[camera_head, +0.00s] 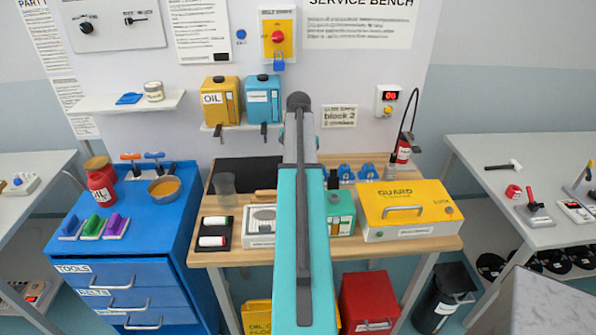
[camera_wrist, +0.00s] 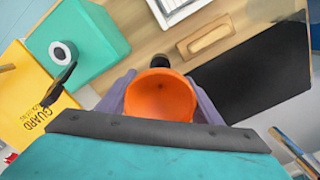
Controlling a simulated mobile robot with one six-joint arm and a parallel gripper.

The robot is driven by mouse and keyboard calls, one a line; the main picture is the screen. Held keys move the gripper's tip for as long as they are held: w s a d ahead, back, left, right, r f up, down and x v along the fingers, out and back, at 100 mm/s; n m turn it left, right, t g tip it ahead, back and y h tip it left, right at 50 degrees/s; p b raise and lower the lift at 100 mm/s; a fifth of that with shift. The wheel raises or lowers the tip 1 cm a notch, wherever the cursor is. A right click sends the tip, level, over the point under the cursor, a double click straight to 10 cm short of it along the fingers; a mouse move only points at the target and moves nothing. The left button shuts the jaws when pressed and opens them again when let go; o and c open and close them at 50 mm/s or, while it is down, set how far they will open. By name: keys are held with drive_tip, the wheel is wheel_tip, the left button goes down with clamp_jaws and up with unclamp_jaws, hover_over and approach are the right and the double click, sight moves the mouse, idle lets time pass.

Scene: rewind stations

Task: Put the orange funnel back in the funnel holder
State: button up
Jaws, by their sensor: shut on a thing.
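The orange funnel (camera_wrist: 158,98) is in the wrist view, its wide round mouth turned toward the camera. My gripper (camera_wrist: 161,88) is shut on it, with a grey-purple finger on each side. The funnel is above the wooden bench, near a black mat and a teal box. In the head view my arm covers the gripper and the funnel. I cannot make out the funnel holder in either view. A small dark round thing (camera_wrist: 190,46) shows just beyond the funnel's rim; I cannot tell what it is.
The wooden bench (camera_head: 424,246) bears a yellow guard box (camera_head: 408,205), a teal box (camera_head: 341,207), a clear cup (camera_head: 224,184) and a black mat (camera_head: 243,173). A shelf above holds a yellow oil can (camera_head: 220,101) and a blue can (camera_head: 263,100). A blue drawer cabinet (camera_head: 120,275) stands left.

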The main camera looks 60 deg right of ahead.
drive_tip(key=shift+s+d+f, duration=0.1)
drive_tip(key=shift+f+b, duration=1.65)
drive_tip(key=shift+f, duration=0.75)
drive_tip(key=shift+f, duration=0.7)
idle(1.2)
drive_tip(key=shift+f+b, duration=0.65)
drive_tip(key=shift+f, duration=1.6)
idle(1.3)
